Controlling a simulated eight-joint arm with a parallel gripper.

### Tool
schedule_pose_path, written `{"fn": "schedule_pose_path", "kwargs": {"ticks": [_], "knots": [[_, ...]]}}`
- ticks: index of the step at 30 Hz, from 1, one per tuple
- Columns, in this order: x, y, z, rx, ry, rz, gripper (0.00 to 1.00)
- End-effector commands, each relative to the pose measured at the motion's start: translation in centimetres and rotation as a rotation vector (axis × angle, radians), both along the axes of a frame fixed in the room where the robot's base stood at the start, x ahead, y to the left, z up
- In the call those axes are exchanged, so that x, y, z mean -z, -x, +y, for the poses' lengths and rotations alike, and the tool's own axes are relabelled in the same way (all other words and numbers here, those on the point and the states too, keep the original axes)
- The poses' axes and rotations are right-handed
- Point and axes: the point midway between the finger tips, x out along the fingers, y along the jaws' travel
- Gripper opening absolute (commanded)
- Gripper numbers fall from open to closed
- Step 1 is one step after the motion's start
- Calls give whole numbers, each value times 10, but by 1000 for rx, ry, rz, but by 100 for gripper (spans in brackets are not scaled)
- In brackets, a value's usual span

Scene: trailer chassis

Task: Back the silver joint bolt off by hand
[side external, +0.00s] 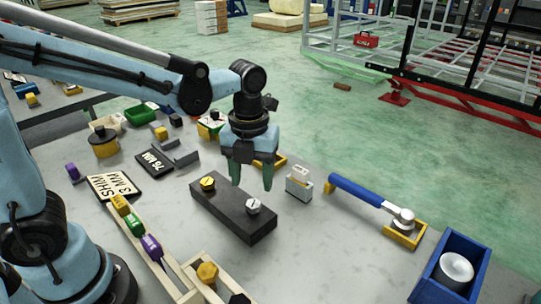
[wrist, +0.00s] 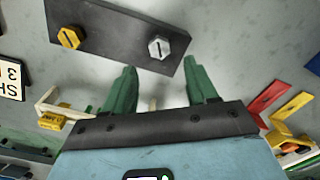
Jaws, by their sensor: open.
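The silver joint bolt (side external: 253,206) stands in the right end of a dark block (side external: 228,216), with a dark line marked across its hex head. It also shows in the wrist view (wrist: 159,48). A yellow bolt (side external: 208,184) sits at the block's other end, also marked with a line, and shows in the wrist view (wrist: 69,38). My gripper (side external: 252,184) has green fingers and is open and empty, pointing down behind the block. In the wrist view its fingertips (wrist: 160,68) are apart, with the silver bolt beyond them, between their directions. Neither finger appears to touch it.
A blue-handled wrench (side external: 355,192) lies to the right, its head by a yellow holder (side external: 405,236). A blue bin (side external: 450,270) holds a white roll. A wooden rack (side external: 150,245) with coloured pieces lies left of the block. A small white box (side external: 299,183) stands right of my gripper.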

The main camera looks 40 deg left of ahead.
Motion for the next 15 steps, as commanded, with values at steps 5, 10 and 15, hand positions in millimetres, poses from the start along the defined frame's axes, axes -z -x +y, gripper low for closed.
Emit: {"fn": "schedule_pose_path", "kwargs": {"ticks": [5,10,15], "knots": [[26,0,0,-1,0,0,57],[46,0,0,-1,0,0,57],[58,0,0,-1,0,0,57]]}}
